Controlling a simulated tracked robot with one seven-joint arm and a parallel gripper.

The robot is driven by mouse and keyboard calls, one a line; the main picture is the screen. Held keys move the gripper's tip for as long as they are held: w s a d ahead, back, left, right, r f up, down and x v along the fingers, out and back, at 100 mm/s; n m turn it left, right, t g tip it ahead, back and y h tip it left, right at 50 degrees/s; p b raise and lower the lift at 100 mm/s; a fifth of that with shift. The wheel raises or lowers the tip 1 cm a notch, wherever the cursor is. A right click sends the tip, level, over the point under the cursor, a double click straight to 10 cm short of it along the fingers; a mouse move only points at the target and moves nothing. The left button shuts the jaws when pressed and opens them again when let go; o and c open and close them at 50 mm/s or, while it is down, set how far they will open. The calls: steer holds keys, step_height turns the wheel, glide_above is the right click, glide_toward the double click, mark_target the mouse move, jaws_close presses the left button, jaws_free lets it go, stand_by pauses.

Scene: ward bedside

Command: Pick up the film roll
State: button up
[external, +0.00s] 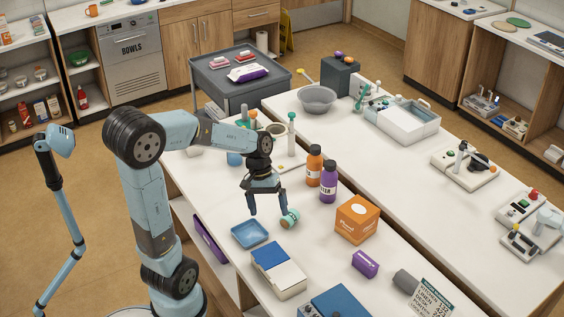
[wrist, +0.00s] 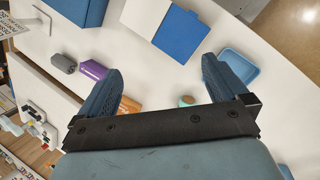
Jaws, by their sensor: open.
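The film roll looks to be the small teal cylinder with a tan end (external: 290,218), lying on its side on the white table. In the wrist view the roll (wrist: 186,101) shows only in part between the fingers, its lower part hidden by my gripper's body. My gripper (external: 269,210) points down just left of the roll in the external view, its right finger close to it. In the wrist view my gripper (wrist: 163,68) has its fingers wide apart with nothing held between them. I cannot tell whether a finger touches the roll.
A blue tray (external: 251,234) lies left of the roll, and a blue and white box (external: 278,271) in front. An orange box (external: 357,219) stands to the right. An orange bottle (external: 314,166) and a purple bottle (external: 328,182) stand behind. A purple box (external: 365,264) and grey cylinder (external: 405,282) lie front right.

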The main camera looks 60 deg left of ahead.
steer(key=w+a+f+n+t+h, duration=0.4)
steer(key=w+a+f+n+h, duration=0.25)
steer(key=a, duration=0.25)
steer(key=w+a+f+n+t+h, duration=0.3)
steer(key=w+a+f+n+h, duration=0.35)
steer(key=a+n, duration=0.2)
glide_toward(290, 214)
steer(key=shift+w+d+r+y, duration=0.1)
steer(key=shift+w+d+y, duration=0.1)
steer(key=shift+d, duration=0.35)
steer(key=shift+w+d+r+y, duration=0.1)
steer(key=shift+w+d, duration=0.15)
steer(key=shift+d, duration=0.3)
steer(key=shift+d+f, duration=0.15)
steer(key=shift+f, duration=0.15)
steer(key=shift+x, duration=3.6)
steer(key=shift+r, duration=0.15)
steer(key=shift+c, duration=0.2)
steer(key=c, duration=1.1)
steer(key=shift+o, duration=0.2)
